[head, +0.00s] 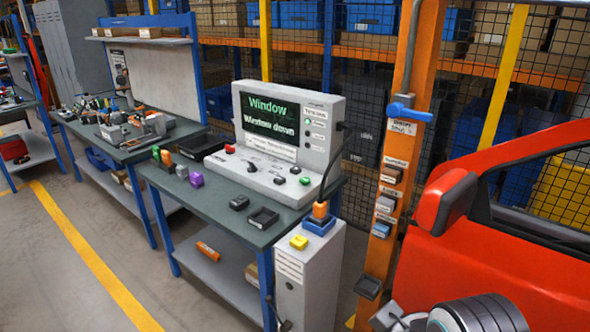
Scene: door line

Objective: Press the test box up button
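The test box (290,122) is a grey console with a sloped front on the dark-topped bench. Its screen (268,119) reads "Window" and "Window down" in green. The labels are too small to read, so I cannot tell which is the up button. A light grey and dark ribbed part, likely my arm with my gripper (392,316), shows at the bottom right, well apart from the test box. Its fingers are not clear.
A red car door (480,220) with a mirror fills the right side. An orange post (405,150) with a blue handle stands between door and bench. A grey cabinet (308,270) with a yellow block on top stands before the bench. Floor at left is clear.

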